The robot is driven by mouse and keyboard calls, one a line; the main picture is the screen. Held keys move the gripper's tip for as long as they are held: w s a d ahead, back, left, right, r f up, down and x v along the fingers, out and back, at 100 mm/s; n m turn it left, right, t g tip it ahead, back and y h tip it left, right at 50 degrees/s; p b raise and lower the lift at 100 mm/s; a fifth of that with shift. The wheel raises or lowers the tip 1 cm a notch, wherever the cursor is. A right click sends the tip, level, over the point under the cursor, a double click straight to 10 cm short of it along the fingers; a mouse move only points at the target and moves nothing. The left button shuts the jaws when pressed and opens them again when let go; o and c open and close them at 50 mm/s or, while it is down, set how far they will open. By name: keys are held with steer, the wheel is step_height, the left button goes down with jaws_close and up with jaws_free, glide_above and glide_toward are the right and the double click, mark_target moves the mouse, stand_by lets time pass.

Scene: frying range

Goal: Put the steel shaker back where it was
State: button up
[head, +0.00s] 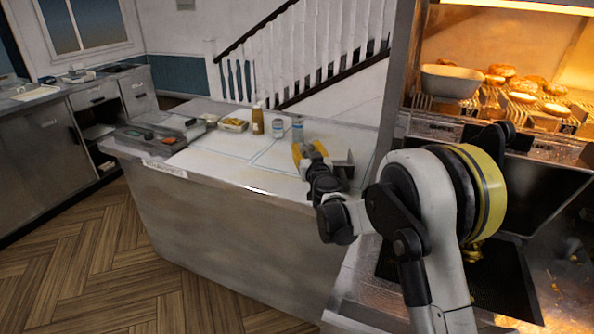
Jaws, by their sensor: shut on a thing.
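My gripper (309,152), with yellow fingers, is over the right part of the white-topped counter (215,160) in the head view. It is shut on a small grey thing, which looks like the steel shaker (308,149); the fingers hide most of it. I cannot tell whether it touches the counter. Two small grey cylinders (278,128) (297,129) stand just behind the gripper, apart from it. Blue lines mark areas on the counter top.
A brown bottle (257,121), a yellow-filled tray (233,125) and a dark tray (160,137) stand along the counter's back and left. A steel angled piece (343,166) is right of the gripper. A lit rack with buns (525,88) and a fryer are at right.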

steer(key=shift+a+f+b, duration=0.4)
steer(key=shift+a+f, duration=0.05)
steer(key=shift+f, duration=0.5)
steer(key=shift+a+f+b, duration=0.45)
steer(key=shift+a+f, duration=0.05)
steer(key=shift+f, duration=0.4)
steer(key=shift+a+f+b, duration=0.4)
steer(key=shift+a+f, duration=0.05)
steer(key=shift+f, duration=0.5)
steer(key=shift+f, duration=0.25)
steer(key=o, duration=1.1)
steer(key=shift+r, duration=0.1)
